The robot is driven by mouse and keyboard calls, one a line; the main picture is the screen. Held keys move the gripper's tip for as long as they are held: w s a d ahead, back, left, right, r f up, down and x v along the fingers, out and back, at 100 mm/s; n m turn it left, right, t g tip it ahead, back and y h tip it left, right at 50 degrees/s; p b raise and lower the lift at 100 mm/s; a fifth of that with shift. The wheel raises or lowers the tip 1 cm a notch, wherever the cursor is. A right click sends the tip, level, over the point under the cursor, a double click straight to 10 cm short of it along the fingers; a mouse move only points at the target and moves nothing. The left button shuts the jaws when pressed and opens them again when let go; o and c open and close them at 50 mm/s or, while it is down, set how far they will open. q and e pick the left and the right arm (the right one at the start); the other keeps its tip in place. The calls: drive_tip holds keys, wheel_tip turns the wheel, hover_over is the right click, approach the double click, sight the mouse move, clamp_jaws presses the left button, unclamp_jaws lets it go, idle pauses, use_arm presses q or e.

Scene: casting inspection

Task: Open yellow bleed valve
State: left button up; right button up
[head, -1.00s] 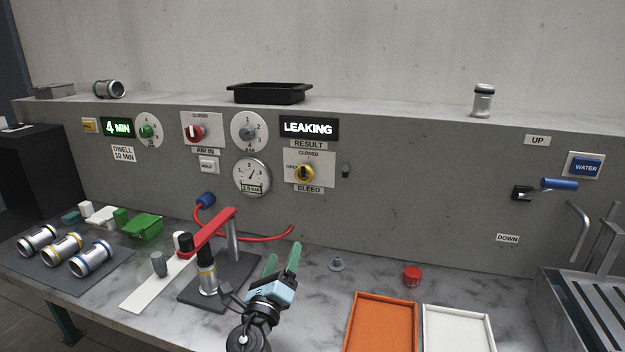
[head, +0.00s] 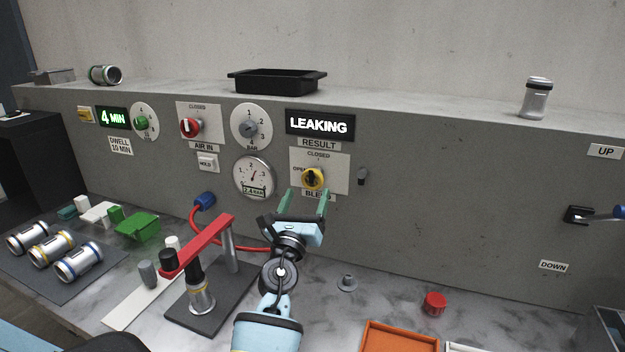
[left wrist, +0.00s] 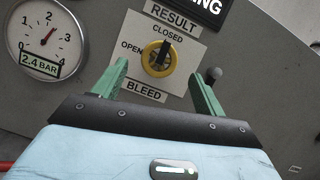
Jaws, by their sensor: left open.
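The yellow bleed valve (head: 313,179) is a round knob with a dark handle on a white plate marked CLOSED, OPEN and BLEED. In the left wrist view the bleed valve (left wrist: 158,58) lies ahead, between the lines of my two green fingers, with its dark handle near upright, tilted slightly toward CLOSED. My left gripper (head: 306,203) is open and empty, just below and in front of the valve. The left gripper (left wrist: 163,85) shows its fingers spread on either side of the valve, not visibly touching it. My right gripper is not in view.
A gauge (head: 253,177) reads 2.4 BAR left of the valve. A lit sign (head: 320,124) says LEAKING above it. A small dark peg (head: 362,176) sticks out right of the plate. A red clamp fixture (head: 208,244) holds a casting below left.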

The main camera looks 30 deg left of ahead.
sight(311, 182)
use_arm(q)
drive_tip(key=x, duration=0.5)
drive_tip(key=shift+w+a, duration=0.15)
drive_tip(key=shift+w, duration=0.15)
drive_tip(key=shift+w+r, duration=0.15)
drive_tip(key=shift+w, duration=0.1)
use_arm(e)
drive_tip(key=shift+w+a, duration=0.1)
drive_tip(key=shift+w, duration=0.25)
